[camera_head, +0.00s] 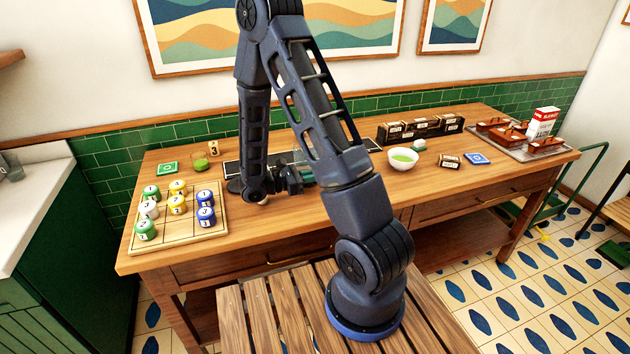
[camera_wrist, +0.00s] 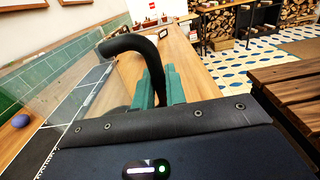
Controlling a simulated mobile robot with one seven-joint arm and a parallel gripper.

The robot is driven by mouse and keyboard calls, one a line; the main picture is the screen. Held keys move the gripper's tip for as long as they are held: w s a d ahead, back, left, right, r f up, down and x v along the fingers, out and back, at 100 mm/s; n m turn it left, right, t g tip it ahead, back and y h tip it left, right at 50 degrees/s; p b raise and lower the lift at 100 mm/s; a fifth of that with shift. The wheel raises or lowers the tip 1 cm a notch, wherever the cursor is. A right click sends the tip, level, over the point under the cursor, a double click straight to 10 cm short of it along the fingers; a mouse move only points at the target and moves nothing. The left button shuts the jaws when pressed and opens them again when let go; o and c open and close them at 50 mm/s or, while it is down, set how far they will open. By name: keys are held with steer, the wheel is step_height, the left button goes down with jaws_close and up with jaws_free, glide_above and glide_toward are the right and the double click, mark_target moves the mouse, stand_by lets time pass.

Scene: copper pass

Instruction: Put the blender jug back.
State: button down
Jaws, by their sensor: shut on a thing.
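The blender jug shows in the wrist view as a clear wall (camera_wrist: 62,88) on the left with a curved black handle (camera_wrist: 135,43). My gripper (camera_wrist: 158,92) has its teal fingers shut on that handle, one on each side of it. In the head view my gripper (camera_head: 303,177) is low over the back middle of the wooden table, and my arm hides most of the jug. I cannot make out the blender base clearly, nor whether the jug touches anything below.
On the table (camera_head: 290,228), a board with numbered jars (camera_head: 215,230) is at left. A white bowl (camera_head: 403,159), dark boxes (camera_head: 420,130) and a tray (camera_head: 545,152) are to the right. The table's front middle is clear.

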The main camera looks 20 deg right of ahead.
steer(key=shift+f, duration=1.1)
steer(key=c, duration=1.4)
jaws_free()
steer(key=shift+c, duration=0.2)
steer(key=shift+a, duration=3.75)
